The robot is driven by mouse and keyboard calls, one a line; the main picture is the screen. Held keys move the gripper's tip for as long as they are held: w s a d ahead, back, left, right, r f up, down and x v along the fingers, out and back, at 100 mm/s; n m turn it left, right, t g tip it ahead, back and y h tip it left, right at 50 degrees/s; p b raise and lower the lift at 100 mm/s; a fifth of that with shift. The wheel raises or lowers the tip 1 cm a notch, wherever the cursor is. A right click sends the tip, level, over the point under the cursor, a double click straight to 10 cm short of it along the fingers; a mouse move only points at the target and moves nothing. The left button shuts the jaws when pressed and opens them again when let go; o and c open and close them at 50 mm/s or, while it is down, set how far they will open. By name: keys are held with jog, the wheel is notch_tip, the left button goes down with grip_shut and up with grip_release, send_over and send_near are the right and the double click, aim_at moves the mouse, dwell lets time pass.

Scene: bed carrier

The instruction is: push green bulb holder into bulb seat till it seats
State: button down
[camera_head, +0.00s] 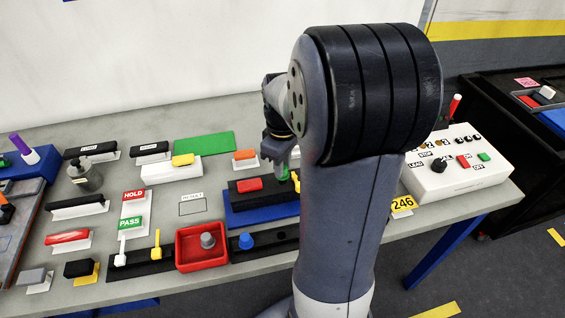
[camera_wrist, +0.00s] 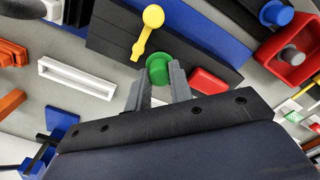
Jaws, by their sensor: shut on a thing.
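The green bulb holder (camera_wrist: 159,66) is between my fingertips in the wrist view. My gripper (camera_wrist: 159,74) is shut on it. In the head view my gripper (camera_head: 282,168) points down at the right end of a black block (camera_head: 240,197) on a blue base (camera_head: 236,218). A bit of green (camera_head: 296,183) shows beside the fingers there. The bulb seat is hidden under the holder and fingers, so I cannot tell how deep the holder sits. A red piece (camera_wrist: 208,85) and a yellow round-headed piece (camera_wrist: 149,32) are close by on the block.
A red tray (camera_head: 181,258) with a grey knob stands in front left of the block. A black strip with a blue knob (camera_head: 246,241) lies in front. A white control box (camera_head: 430,182) is at the right. My arm hides part of the bench.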

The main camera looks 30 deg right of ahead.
jog(key=shift+f+b, duration=0.55)
jog(key=shift+f, duration=0.4)
dwell(0.5)
jog(key=shift+r, duration=0.15)
jog(key=shift+r+p, duration=0.55)
jog(key=shift+p, duration=0.1)
jog(key=shift+p, duration=0.3)
dwell(1.3)
jog(key=shift+f+b, duration=0.5)
jog(key=shift+f, duration=0.2)
jog(key=c, duration=1.2)
grip_release()
jog(key=shift+r, duration=0.15)
